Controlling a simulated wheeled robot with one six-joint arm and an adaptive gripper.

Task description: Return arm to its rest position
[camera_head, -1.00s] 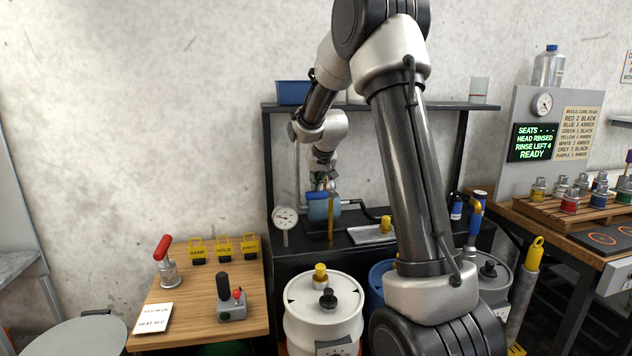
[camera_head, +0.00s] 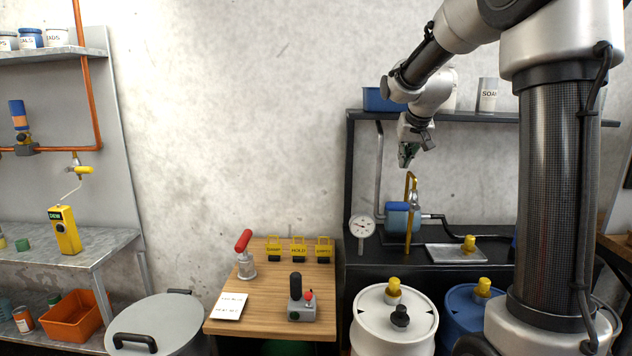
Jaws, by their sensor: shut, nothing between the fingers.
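My gripper (camera_head: 405,160) hangs at the end of my arm, pointing down, above the black bench with the blue pump and the yellow bent handle. It is small in the picture; its fingers look closed, with nothing held. It is apart from the yellow handle (camera_head: 411,185) below it. My arm reaches in from the right side, bent at the elbow, and covers part of the shelf and the right of the bench.
A black bench (camera_head: 470,275) carries a dial gauge (camera_head: 362,227), a blue pump (camera_head: 398,220) and a metal tray (camera_head: 450,254). A shelf (camera_head: 470,118) is behind my arm. White drum (camera_head: 372,322) and blue drum (camera_head: 458,308) stand in front. A wooden table (camera_head: 262,310) is left.

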